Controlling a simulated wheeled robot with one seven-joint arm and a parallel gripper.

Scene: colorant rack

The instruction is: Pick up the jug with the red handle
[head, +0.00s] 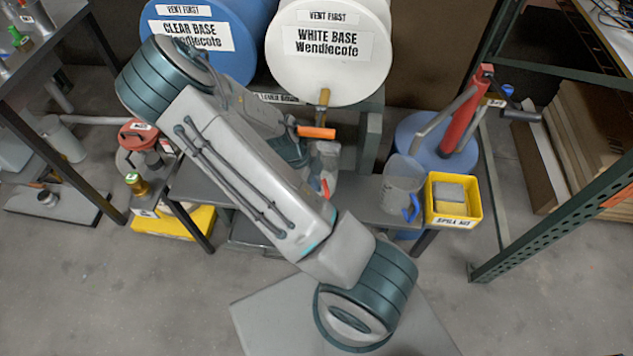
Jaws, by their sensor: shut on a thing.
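The jug with the red handle (327,155) is a grey, translucent jug near the middle of the head view, below the white drum's tap. Its red handle (325,188) shows low on its near side. My arm hides the jug's left and lower parts. My gripper (308,164) is at the jug's left side, mostly hidden behind my own arm, and is shut on the jug. The fingertips do not show clearly. I cannot tell whether the jug's base touches the bench.
A jug with a blue handle (402,182) and a yellow spill kit bin (452,216) stand to the right on the bench (360,205). The white drum (330,70) and blue drum (235,45) are behind. A green rack post (550,235) stands at right.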

